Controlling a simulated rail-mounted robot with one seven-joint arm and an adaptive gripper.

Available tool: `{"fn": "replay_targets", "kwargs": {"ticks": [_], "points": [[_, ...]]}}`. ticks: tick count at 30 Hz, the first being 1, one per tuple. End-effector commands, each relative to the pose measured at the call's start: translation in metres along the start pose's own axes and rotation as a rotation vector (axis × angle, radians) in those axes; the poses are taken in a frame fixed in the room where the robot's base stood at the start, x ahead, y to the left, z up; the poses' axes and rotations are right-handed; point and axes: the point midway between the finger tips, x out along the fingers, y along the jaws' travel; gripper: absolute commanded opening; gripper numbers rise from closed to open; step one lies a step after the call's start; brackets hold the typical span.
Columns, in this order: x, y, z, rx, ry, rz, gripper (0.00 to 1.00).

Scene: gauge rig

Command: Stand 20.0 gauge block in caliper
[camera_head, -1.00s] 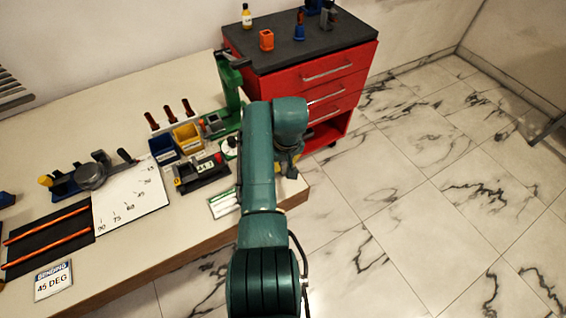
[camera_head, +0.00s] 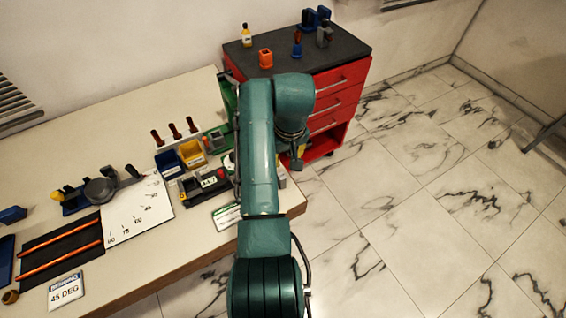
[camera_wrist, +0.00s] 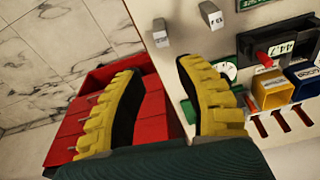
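Two small grey blocks stand on the bench in the wrist view, one (camera_wrist: 160,33) with an unclear mark and one (camera_wrist: 211,14) with a white label too small to read surely. I cannot tell which is 20.0. In the head view my arm hides much of this area.
Yellow (camera_wrist: 271,90) and blue (camera_wrist: 305,78) bins stand near the caliper, with red-handled tools beyond. A green stand with a round white dial (camera_wrist: 227,72) is beside my right finger. A red drawer cabinet (camera_head: 338,95) stands past the bench's right end.

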Motion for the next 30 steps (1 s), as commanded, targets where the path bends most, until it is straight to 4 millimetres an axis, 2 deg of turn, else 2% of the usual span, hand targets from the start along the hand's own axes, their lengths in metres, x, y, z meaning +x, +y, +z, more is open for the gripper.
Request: {"fn": "replay_targets", "kwargs": {"ticks": [1, 3, 8, 10, 14, 17, 19, 23, 27, 30], "points": [[-0.013, 0.0, 0.0, 0.001, 0.0, 0.0, 0.36], [-0.024, 0.0, 0.0, 0.001, 0.0, 0.0, 0.36], [-0.035, 0.001, -0.002, 0.004, 0.013, 0.006, 0.36], [-0.038, 0.006, -0.008, 0.016, 0.069, 0.029, 0.36], [-0.058, 0.022, -0.029, 0.07, 0.315, 0.123, 0.36], [-0.094, 0.033, -0.038, 0.122, 0.566, 0.206, 0.36], [-0.127, 0.036, -0.035, 0.156, 0.745, 0.258, 0.36], [-0.203, 0.032, -0.005, 0.21, 1.083, 0.34, 0.36], [-0.289, 0.011, 0.056, 0.246, 1.431, 0.403, 0.36], [-0.335, -0.007, 0.101, 0.257, 1.615, 0.428, 0.36]]}}
